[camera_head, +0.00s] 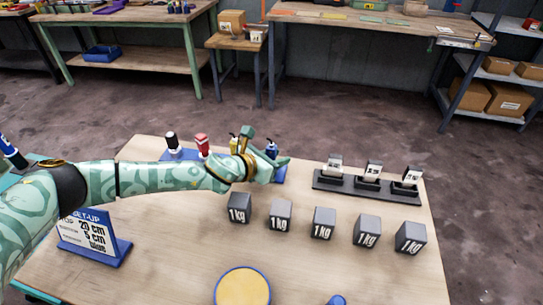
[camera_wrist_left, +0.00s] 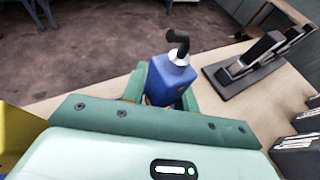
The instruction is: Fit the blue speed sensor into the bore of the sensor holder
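The blue speed sensor (camera_head: 272,148), with a black curved cable on top, stands upright at the right end of the rack. It also shows in the left wrist view (camera_wrist_left: 172,78), between the green fingers. My left gripper (camera_head: 266,148) is open, with its fingers spread on either side of the blue sensor; its lower part is hidden. A black-topped sensor (camera_head: 171,141), a red one (camera_head: 202,143) and a yellow one (camera_head: 234,142) stand to the left. I cannot make out the sensor holder with certainty. My right gripper is not in view.
Several 1 kg weights (camera_head: 324,222) stand in a row right of my left arm. A dark rack (camera_head: 366,190) with several pale-topped pieces is behind them. A yellow disc (camera_head: 242,287) is at the front.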

